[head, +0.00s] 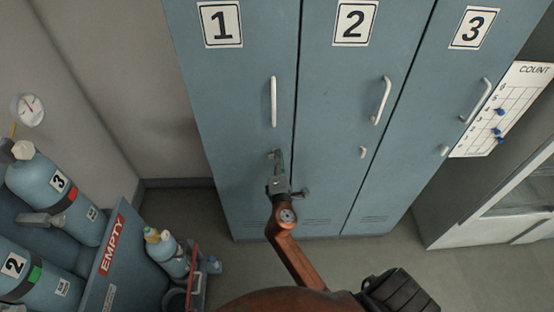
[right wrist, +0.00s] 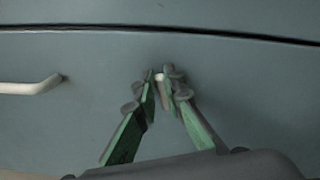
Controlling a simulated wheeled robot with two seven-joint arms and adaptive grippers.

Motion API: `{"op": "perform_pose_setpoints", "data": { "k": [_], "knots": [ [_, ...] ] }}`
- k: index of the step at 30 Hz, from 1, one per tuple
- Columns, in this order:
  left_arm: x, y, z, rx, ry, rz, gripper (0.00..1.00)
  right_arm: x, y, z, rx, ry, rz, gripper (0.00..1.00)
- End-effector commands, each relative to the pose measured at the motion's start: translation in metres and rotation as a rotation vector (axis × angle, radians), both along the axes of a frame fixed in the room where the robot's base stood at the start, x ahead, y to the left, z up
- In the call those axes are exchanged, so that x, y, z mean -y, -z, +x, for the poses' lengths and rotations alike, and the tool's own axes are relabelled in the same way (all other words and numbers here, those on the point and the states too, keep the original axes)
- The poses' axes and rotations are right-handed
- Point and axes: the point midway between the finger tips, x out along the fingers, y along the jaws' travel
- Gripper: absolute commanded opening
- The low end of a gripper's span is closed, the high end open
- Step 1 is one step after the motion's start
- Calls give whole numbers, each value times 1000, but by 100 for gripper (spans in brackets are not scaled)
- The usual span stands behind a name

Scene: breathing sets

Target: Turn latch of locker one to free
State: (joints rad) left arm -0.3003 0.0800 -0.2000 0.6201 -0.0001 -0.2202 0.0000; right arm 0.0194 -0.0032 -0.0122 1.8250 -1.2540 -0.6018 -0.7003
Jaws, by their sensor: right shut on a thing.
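Locker one (head: 228,95) is a blue-grey door marked 1, closed, with a white vertical handle (head: 273,102). Its small pale latch (right wrist: 160,77) sits below the handle. My right gripper (head: 275,158) reaches up to the door from below and is shut on the latch. In the right wrist view the green-lined fingers (right wrist: 160,85) pinch the latch from both sides, and the fingertips cover most of it, so its turn angle is hard to tell. My left gripper is not in view.
Locker two (head: 335,110) and locker three (head: 425,90) stand closed to the right, each with its own handle and latch. At lower left are numbered cylinders (head: 62,205) behind a panel marked EMPTY (head: 111,245), and a small cylinder (head: 170,255). A count board (head: 500,110) hangs at right.

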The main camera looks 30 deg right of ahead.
Motion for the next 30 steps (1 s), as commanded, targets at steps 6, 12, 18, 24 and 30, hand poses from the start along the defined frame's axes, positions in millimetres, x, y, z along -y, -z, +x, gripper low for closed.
{"op": "perform_pose_setpoints", "data": {
  "k": [6, 12, 18, 24, 30],
  "knots": [
    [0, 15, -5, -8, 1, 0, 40, 0, 6, 0, 83, 0, 139, 0],
    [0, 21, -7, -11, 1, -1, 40, 1, 7, 0, 136, 0, 225, 0],
    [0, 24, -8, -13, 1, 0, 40, 0, 7, 0, 164, 0, 270, 0],
    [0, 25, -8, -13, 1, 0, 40, 0, 7, 0, 173, -1, 286, 0],
    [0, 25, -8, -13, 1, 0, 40, 0, 7, 0, 173, -1, 287, 0]
  ]
}}
